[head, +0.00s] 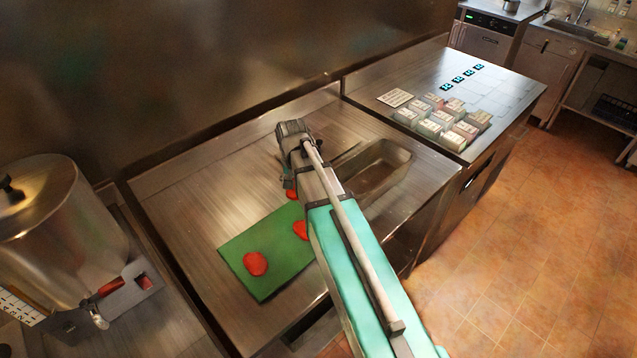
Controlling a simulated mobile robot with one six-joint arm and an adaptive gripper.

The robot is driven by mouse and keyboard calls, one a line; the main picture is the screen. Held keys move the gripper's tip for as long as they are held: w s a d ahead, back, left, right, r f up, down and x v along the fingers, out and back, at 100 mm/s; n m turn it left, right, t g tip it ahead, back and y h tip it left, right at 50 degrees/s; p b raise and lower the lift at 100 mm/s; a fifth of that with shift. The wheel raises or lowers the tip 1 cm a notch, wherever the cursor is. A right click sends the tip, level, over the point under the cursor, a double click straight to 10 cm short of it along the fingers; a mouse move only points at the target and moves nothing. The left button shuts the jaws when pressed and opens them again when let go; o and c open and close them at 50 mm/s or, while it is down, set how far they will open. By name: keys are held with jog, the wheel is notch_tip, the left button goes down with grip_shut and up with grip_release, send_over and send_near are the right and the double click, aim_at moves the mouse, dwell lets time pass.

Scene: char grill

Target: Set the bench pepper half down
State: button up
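My gripper (290,184) points down over the far corner of the green cutting board (262,287), partly hidden by my own arm. A red pepper half (292,194) shows right at its fingertips, and the fingers appear shut on it. The fingers are small here, and any gap beneath the piece is hard to judge. A second red pepper half (255,263) lies on the near left part of the board. A third red piece (300,230) lies on the board's right side, partly covered by my arm.
The steel bench (180,205) is bare left of the board. A steel pan (384,172) sits behind my arm. A large steel pot (55,235) stands at the left. Several small containers (440,118) and a white card (395,98) are on the right counter.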

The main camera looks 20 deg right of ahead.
jog(key=shift+f+b, duration=1.3)
jog(key=shift+f, duration=0.2)
